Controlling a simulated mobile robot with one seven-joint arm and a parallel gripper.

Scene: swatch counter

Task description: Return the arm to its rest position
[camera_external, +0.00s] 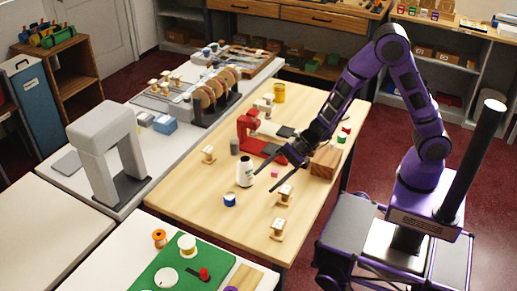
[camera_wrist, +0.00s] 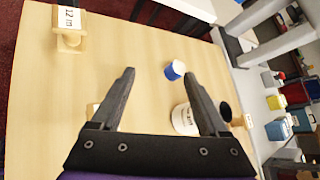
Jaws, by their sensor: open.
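My purple arm reaches out over the light wood table (camera_external: 185,203). My gripper (camera_external: 263,181) is open and empty above the tabletop, its fingers spread. A white labelled jar with a dark top (camera_external: 245,174) stands upright close to the fingers. In the wrist view the jar (camera_wrist: 184,120) is partly hidden behind the right finger. A small blue and white spool (camera_external: 230,200) is on the table in front of the jar; it also shows in the wrist view (camera_wrist: 172,71).
Small wooden label stands (camera_external: 278,229) (camera_external: 209,154) are spread over the table. A red device (camera_external: 250,137) and a wooden block (camera_external: 325,163) lie behind the gripper. A grey arch (camera_external: 98,143) stands at left. The table's near left part is clear.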

